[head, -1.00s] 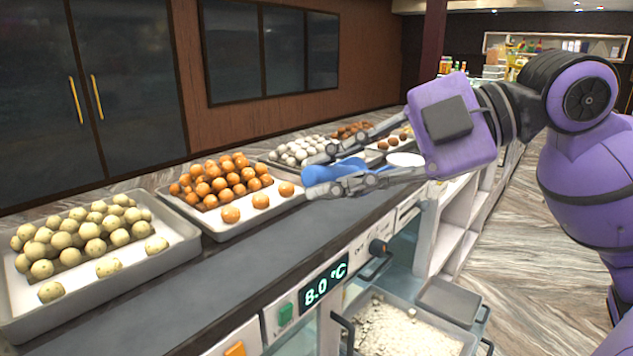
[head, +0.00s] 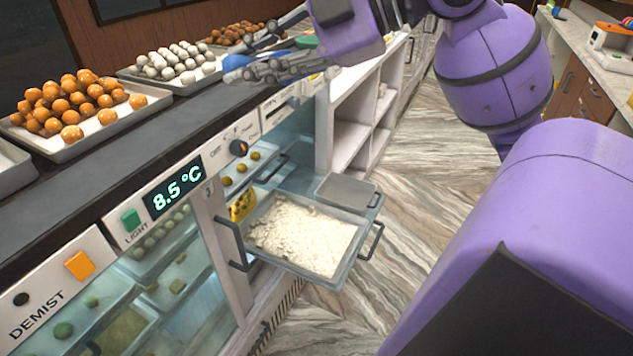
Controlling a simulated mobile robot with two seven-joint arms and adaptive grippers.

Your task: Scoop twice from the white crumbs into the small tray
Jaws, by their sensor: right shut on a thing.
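White crumbs (head: 300,236) fill a large metal tray (head: 306,272) on a pulled-out shelf at the counter's front. A small grey tray (head: 347,193), which looks empty, sits just behind it on the right. My right gripper (head: 240,68) is shut on a blue tool (head: 236,62), which looks like a scoop. It holds it over the counter, up and left of the crumbs and apart from them. Part of the tool is hidden by the fingers. My left gripper is not in view.
Trays of orange sweets (head: 75,100) and white sweets (head: 172,58) stand on the dark counter top (head: 90,185). The crumb tray has dark side handles (head: 372,241). A glass case with a temperature display (head: 173,188) is left of it. Open floor lies to the right.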

